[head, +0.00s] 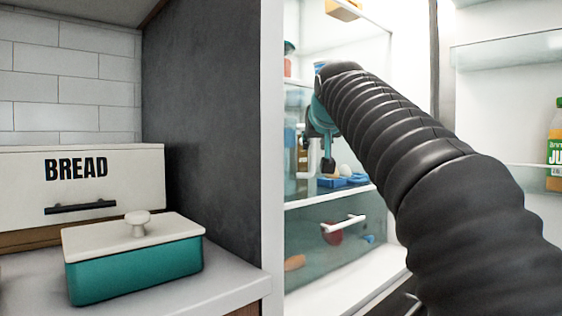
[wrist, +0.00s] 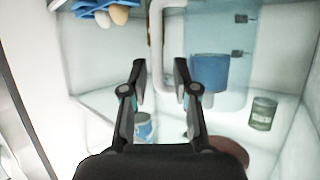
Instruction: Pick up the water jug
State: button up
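The water jug (wrist: 222,35) is a translucent bluish container with a pale handle on its left side, inside the open fridge in the wrist view. My gripper (wrist: 160,64) is open, with one finger on either side of the pale handle's upright bar in the picture. I cannot tell whether the fingers touch it or how far it lies beyond them. In the head view my gripper (head: 325,130) is at the fridge shelves, beside a white upright handle. My arm hides most of the jug there.
A can (wrist: 262,113) and a small tub (wrist: 144,128) show in the wrist view. A juice bottle (head: 554,145) is in the door.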

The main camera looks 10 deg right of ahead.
aim_at(313, 150)
jog(key=shift+x, duration=3.55)
jog(key=shift+d, duration=0.15)
grip_shut()
jog(key=shift+r, duration=0.15)
